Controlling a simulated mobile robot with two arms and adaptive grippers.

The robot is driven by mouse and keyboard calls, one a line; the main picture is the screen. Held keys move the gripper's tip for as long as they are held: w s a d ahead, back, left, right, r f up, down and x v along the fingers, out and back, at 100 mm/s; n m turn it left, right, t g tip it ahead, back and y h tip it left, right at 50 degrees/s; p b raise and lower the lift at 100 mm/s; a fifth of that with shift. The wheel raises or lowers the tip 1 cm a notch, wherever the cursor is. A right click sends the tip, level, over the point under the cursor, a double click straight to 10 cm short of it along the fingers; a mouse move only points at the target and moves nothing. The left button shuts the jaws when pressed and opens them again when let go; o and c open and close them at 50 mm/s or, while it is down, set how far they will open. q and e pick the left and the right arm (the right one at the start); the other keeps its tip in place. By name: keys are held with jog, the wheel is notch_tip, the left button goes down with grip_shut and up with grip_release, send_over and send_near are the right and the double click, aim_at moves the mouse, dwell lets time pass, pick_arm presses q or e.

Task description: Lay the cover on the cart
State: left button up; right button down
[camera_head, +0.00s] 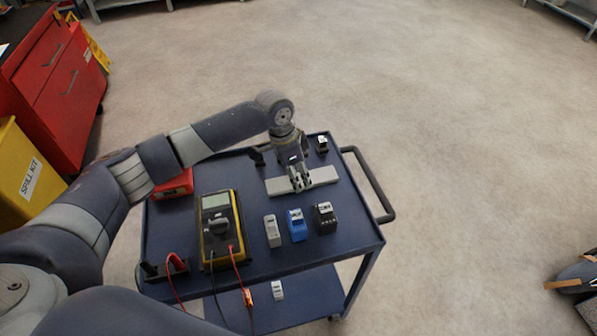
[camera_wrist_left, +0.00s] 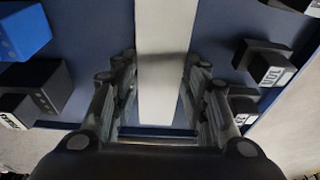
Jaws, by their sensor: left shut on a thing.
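The cover looks like a flat, light grey strip (camera_head: 322,177) at the far right part of the navy cart's top (camera_head: 172,228). My left gripper (camera_head: 300,182) points down over the strip's middle and is shut on it. In the left wrist view the strip (camera_wrist_left: 165,25) runs between the two fingers (camera_wrist_left: 160,62), with the blue cart top behind it. The strip is at or very close to the cart top; I cannot tell whether it touches. My right gripper is not in view.
A yellow multimeter (camera_head: 219,228) with red and black leads stands on the cart. Grey (camera_head: 272,231), blue (camera_head: 297,225) and black (camera_head: 325,218) modules stand near the strip. A small black block (camera_head: 321,145) is behind it. A red cabinet (camera_head: 65,85) and yellow spill kit (camera_head: 25,175) are left.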

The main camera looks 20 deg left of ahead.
pick_arm(q)
jog(key=o, duration=1.4)
